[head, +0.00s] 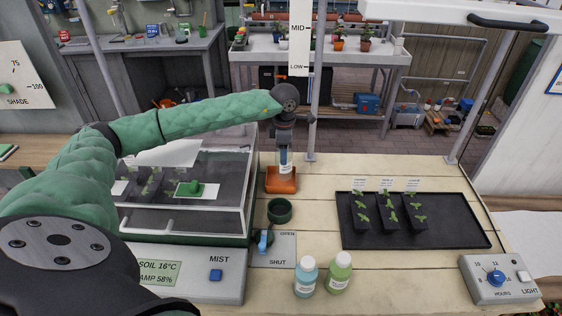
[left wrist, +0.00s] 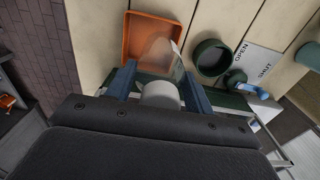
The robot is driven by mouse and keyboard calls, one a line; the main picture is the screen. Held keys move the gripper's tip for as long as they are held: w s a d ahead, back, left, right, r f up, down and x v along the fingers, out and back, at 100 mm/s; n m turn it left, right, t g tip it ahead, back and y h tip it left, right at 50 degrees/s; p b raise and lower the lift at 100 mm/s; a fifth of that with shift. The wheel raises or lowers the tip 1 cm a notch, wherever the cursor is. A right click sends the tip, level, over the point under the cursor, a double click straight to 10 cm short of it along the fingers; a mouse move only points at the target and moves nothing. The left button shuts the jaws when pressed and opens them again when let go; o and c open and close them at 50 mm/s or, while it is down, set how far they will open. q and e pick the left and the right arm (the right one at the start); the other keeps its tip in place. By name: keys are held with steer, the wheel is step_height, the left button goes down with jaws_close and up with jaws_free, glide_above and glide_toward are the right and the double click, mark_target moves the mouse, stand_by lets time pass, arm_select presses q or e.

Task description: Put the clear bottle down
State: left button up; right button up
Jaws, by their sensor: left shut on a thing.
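My left gripper (head: 285,148) points down at the far side of the bench and is shut on the clear bottle (head: 285,161). The bottle is upright, with a pale label. In the left wrist view the bottle's white cap (left wrist: 161,95) sits between the two blue fingers of my left gripper (left wrist: 160,92). Its clear body reaches toward an orange tray (left wrist: 137,26). In the head view the bottle's lower end overlaps the orange tray (head: 281,185); I cannot tell whether it touches the tray floor. My right gripper is not in view.
A dark green round cup (head: 279,210) and a blue-handled valve (head: 264,242) are near the tray. A blue bottle (head: 306,278) and a green bottle (head: 339,273) stand in front. A glass-lidded propagator (head: 246,205) is left; a black seedling tray (head: 460,236) is right.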

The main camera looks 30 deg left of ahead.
arm_select(q)
steer(key=shift+w+a+f, duration=0.3)
steer(key=shift+a+f, duration=0.2)
steer(key=shift+f, duration=0.15)
steer(key=shift+w+a+f, duration=0.25)
steer(key=shift+a+f, duration=0.2)
steer(key=shift+f, duration=0.15)
step_height(320, 180, down, 2)
steer(key=shift+f+b, duration=0.15)
steer(key=shift+b, duration=0.3)
steer(key=shift+f, duration=0.35)
steer(key=o, duration=0.8)
steer(key=shift+c, duration=0.2)
steer(key=o, duration=0.4)
steer(key=shift+c, duration=0.2)
steer(key=shift+o, duration=0.4)
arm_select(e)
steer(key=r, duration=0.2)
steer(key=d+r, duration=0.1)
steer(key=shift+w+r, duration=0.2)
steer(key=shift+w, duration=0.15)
